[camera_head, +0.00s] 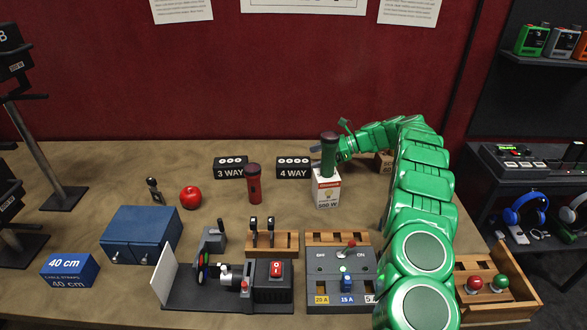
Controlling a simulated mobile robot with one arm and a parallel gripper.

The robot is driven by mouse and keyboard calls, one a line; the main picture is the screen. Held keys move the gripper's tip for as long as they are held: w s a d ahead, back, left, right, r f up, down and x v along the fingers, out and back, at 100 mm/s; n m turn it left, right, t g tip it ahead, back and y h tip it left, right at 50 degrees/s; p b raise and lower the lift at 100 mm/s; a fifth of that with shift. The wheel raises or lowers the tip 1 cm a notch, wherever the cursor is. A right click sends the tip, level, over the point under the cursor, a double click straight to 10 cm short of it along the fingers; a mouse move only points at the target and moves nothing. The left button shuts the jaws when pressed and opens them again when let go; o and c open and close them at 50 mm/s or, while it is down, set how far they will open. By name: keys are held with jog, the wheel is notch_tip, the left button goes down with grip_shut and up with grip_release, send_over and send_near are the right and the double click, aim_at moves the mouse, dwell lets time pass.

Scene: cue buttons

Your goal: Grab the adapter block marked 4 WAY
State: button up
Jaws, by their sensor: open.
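The adapter block marked 4 WAY (294,173) is a small black block with white lettering and a row of white marks on its top. It stands on the tan table towards the back, right of centre. My gripper (343,142) is at the end of the green arm, to the right of the block and apart from it. Its jaws are open, small and partly hidden. A green torch-like thing with a dark top (329,155) stands between the block and my gripper, close against the jaws; I cannot tell whether they touch it.
The similar 3 WAY block (230,173) stands to the left. A red torch (254,184) is between and in front of the two blocks. A white 500 W box (326,191) is under the green torch.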

aim_at(298, 167)
jog(key=shift+f, duration=0.85)
jog(key=shift+x, duration=3.9)
jog(key=shift+c, duration=0.3)
jog(key=c, duration=1.2)
jog(key=shift+r, duration=0.1)
jog(key=shift+c, duration=0.2)
